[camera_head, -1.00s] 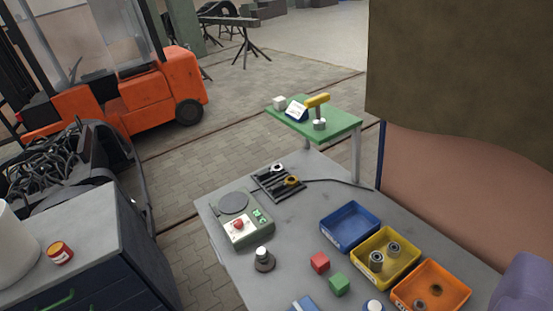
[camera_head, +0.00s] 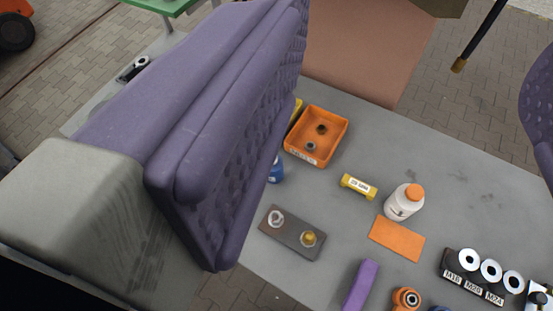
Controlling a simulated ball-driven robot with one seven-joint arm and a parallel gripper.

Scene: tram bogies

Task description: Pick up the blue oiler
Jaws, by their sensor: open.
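My gripper (camera_head: 400,130) is open, with one large purple padded finger across the left and part of the other at the right edge. Nothing is held between them. A small blue thing (camera_head: 276,171) shows just past the left finger's pad, beside the orange tray; the finger hides most of it, so I cannot tell whether it is the blue oiler. Another bit of blue (camera_head: 438,308) is cut off at the bottom edge, too little to identify.
On the grey table are an orange tray (camera_head: 341,137) with small parts, a yellow labelled piece (camera_head: 358,186), a white bottle with orange cap (camera_head: 402,204), an orange plate (camera_head: 397,238), a dark fixture (camera_head: 290,240), a purple block (camera_head: 361,286) and a washer rack (camera_head: 470,283).

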